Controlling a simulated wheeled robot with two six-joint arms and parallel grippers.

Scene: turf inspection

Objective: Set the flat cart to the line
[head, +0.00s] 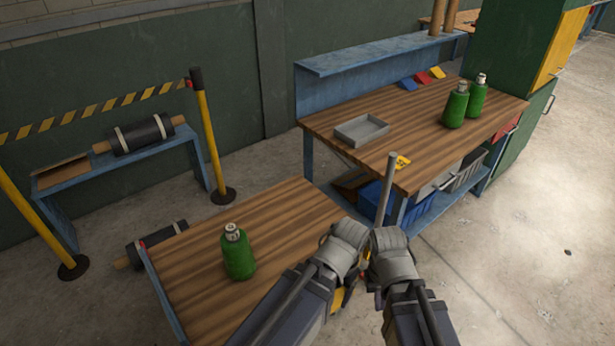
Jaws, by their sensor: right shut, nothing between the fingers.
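I cannot clearly pick out a flat cart or a floor line. A wood-topped surface with a blue edge (196,272) stands low in front of me; whether it is the cart's deck or a bench does not show. A green bottle (237,252) stands upright on it. A grey upright bar (388,187) rises just beyond my wrists; its lower end is hidden. My right gripper (372,280) is shut and empty, close beside my left wrist. My left gripper is mostly hidden behind its own arm, so its fingers do not show.
Yellow barrier posts (209,135) with striped tape guard a blue rack (120,160) at left.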

